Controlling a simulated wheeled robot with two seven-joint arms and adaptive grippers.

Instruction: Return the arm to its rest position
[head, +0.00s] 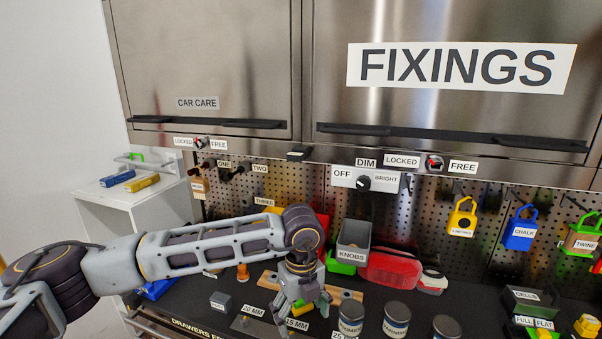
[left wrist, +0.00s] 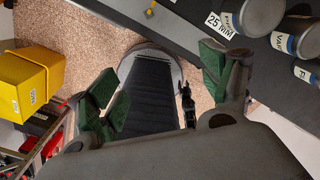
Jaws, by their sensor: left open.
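My left arm (head: 200,248) comes in from the left and reaches across in front of the workbench. My left gripper (head: 303,302) points down at the bench's front part, left of the labelled jars. In the left wrist view the left gripper's green-padded fingers (left wrist: 160,88) are spread apart with nothing held between them. A small yellow piece (head: 297,308) shows by the fingers in the head view, partly hidden by them. My right gripper is in neither view.
Jars (head: 396,318) stand right of the gripper. A grey KNOBS bin (head: 353,240) and a red case (head: 390,268) lie behind it. A wooden strip (head: 346,294) is close by. A yellow bin (left wrist: 30,85) shows in the left wrist view. Steel cabinets (head: 205,60) hang above.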

